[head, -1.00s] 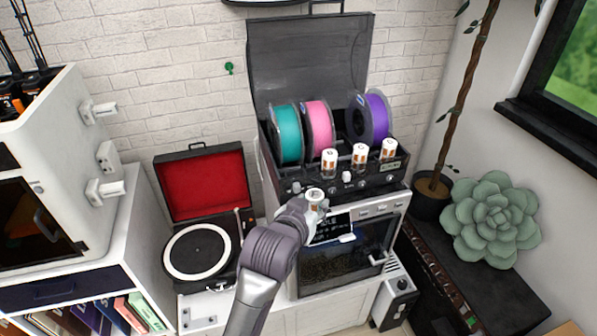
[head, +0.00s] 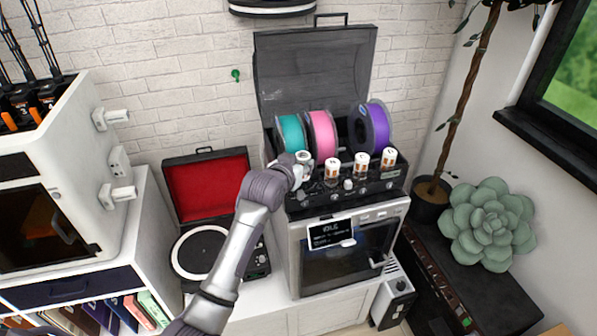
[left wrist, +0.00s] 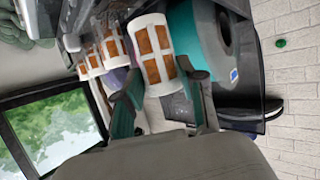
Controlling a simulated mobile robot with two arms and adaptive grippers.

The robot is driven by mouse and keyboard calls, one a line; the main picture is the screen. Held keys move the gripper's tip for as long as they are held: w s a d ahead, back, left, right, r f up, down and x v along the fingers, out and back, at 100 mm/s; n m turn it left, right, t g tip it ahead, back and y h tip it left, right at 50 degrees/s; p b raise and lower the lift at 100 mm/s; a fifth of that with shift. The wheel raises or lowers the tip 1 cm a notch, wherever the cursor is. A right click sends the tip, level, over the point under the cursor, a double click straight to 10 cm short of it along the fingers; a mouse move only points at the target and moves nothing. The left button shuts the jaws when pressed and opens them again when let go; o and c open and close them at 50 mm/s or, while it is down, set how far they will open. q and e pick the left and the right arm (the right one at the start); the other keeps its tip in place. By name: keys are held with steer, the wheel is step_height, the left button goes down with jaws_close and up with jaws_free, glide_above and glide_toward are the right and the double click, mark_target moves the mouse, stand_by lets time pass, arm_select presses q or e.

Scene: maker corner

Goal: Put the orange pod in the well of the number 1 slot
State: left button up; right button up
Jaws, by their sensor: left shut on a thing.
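My left gripper (head: 299,173) is shut on a white capped pod (head: 304,157) with orange windows. In the left wrist view the pod (left wrist: 152,52) sits between the two fingertips (left wrist: 160,88). It is held at the left front of the black spool box (head: 346,201), beside the three similar pods standing along its front: left (head: 332,172), middle (head: 361,164) and right (head: 388,160). Whether the held pod touches the box I cannot tell. The number 1 and its well cannot be made out; the arm covers the box's left front. My right gripper is not in view.
Teal (head: 290,133), pink (head: 322,134) and purple (head: 377,128) spools stand behind the pods, under the raised lid (head: 315,75). An oven-like machine (head: 345,265) is below. A record player (head: 205,190) is left; a succulent (head: 488,222) is right.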

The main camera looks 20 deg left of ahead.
arm_select(q)
steer(key=shift+w+a+f, duration=0.15)
steer(key=shift+f, duration=0.05)
step_height(320, 180, down, 3)
steer(key=shift+f+p, duration=0.1)
steer(key=shift+p, duration=0.65)
steer(key=shift+f, duration=0.3)
steer(key=shift+f, duration=0.15)
steer(key=o, duration=1.1)
steer(key=shift+o, duration=0.2)
